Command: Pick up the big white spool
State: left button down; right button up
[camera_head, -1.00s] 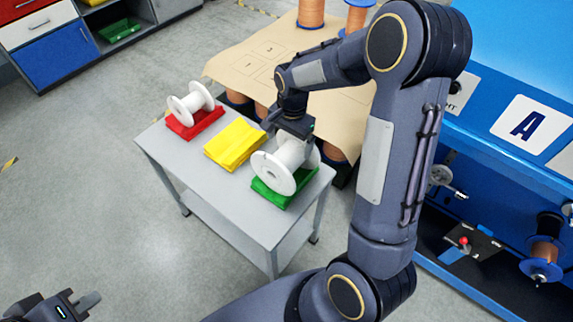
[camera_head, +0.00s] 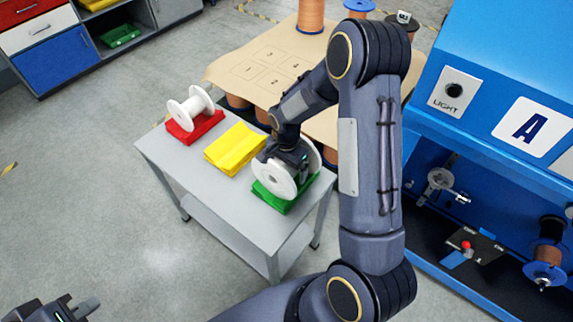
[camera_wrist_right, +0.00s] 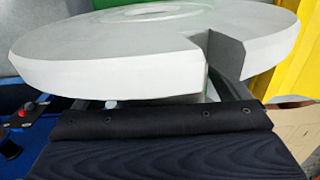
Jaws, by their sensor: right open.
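The big white spool (camera_head: 274,178) lies on its side on green cloth (camera_head: 290,200) at the near right end of the grey table. My right gripper (camera_head: 290,157) reaches down from above between its flanges and partly hides its barrel. In the right wrist view, the spool's broad flange (camera_wrist_right: 120,55) fills the top, very close to my open right gripper (camera_wrist_right: 228,65); contact cannot be told. A smaller white spool (camera_head: 190,104) lies on red cloth (camera_head: 196,127) at the far left end. My left gripper (camera_head: 78,308) is at the lower left edge, away from the table; its jaw gap is unclear.
Yellow cloth (camera_head: 234,148) lies between the spools on the grey table (camera_head: 185,170). A brown sheet with numbered squares (camera_head: 225,70) and copper spools (camera_head: 311,15) are behind. A blue machine (camera_head: 500,80) stands at the right. The floor left of the table is clear.

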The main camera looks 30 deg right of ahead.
jog(key=shift+c, duration=0.5)
jog(key=c, duration=1.2)
